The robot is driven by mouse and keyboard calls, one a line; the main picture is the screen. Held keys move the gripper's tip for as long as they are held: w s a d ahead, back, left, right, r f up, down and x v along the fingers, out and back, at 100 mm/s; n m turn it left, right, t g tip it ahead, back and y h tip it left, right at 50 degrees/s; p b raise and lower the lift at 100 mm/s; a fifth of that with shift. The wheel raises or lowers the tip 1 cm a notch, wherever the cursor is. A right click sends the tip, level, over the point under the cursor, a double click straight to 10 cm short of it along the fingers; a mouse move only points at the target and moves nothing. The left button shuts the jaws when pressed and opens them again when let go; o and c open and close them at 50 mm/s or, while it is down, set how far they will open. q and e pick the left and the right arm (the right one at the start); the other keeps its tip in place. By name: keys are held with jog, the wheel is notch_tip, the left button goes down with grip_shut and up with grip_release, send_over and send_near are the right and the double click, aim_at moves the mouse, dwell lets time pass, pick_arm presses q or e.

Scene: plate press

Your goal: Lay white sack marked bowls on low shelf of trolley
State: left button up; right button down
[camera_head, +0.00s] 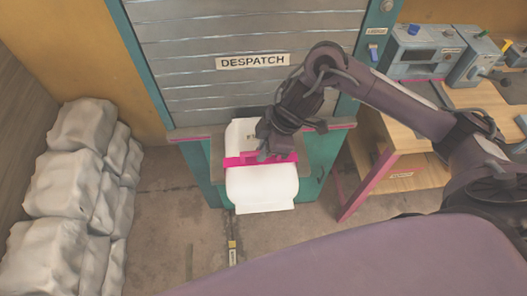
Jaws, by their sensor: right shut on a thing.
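A white sack (262,187) with smooth, rounded sides hangs or lies in front of the despatch shutter, over a counter. A pink bar or band (240,161) crosses it near the middle. No marking on it is readable from here. My right gripper (268,153) is shut on the sack at that pink part, from above. I cannot tell whether the sack touches the counter below. No trolley or low shelf can be made out clearly. My left gripper is not in view.
A grey shutter (250,30) marked DESPATCH stands behind a teal-framed counter (199,152). Pale stacked sacks (58,187) fill the left side. A wooden bench (400,133) with pink legs and grey machines (414,53) stands right. Bare floor (170,215) lies between.

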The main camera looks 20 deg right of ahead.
jog(key=shift+w+f, duration=0.15)
jog(key=shift+f, duration=0.45)
jog(key=c, duration=1.5)
grip_release()
